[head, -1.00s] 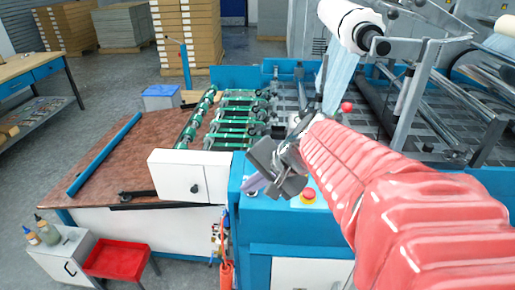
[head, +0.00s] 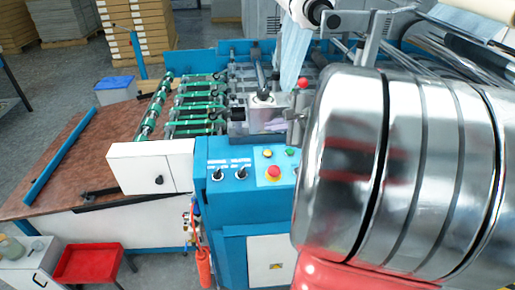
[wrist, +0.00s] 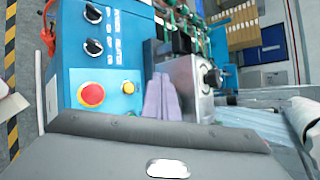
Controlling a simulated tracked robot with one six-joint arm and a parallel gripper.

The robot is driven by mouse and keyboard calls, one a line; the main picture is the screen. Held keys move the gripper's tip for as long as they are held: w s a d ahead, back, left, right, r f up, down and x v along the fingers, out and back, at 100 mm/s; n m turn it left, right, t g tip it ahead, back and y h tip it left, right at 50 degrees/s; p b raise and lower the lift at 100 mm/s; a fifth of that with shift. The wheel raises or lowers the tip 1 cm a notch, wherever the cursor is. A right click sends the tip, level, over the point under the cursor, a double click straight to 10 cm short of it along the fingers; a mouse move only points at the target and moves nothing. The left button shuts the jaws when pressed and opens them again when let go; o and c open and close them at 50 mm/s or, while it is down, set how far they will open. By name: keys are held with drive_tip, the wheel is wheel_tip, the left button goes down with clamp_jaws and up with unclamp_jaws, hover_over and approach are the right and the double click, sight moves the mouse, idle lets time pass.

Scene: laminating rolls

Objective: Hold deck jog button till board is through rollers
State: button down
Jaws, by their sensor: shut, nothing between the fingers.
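A blue control panel (head: 232,207) carries two black switches (head: 217,174), a red mushroom button (head: 273,173), a small yellow button (head: 267,154) and a small green button (head: 290,152). I cannot read which is the deck jog. In the wrist view the red button (wrist: 91,95) and yellow button (wrist: 128,87) lie left of my gripper (wrist: 160,82). Its purple-grey fingers are together and empty, beside a metal block (wrist: 192,85). The green button is not visible there. Green rollers (head: 197,106) lie behind; no separate board is clear.
A brown deck (head: 85,150) with a blue bar (head: 60,158) lies left of a white box (head: 150,168). A red tray (head: 88,263) and an orange extinguisher (head: 203,266) stand low in front. Metal rollers and frames crowd the right.

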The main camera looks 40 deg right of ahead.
sight(267, 153)
drive_tip(key=shift+w+d+f, duration=0.15)
drive_tip(key=shift+w+f, duration=0.1)
drive_tip(key=shift+f, duration=1.2)
drive_tip(key=shift+w+d+f, duration=0.2)
drive_tip(key=shift+w+f, duration=0.1)
drive_tip(key=shift+f, duration=1.15)
drive_tip(key=shift+w+d+f, duration=0.15)
drive_tip(key=shift+w+f, duration=0.1)
drive_tip(key=shift+f, duration=1.2)
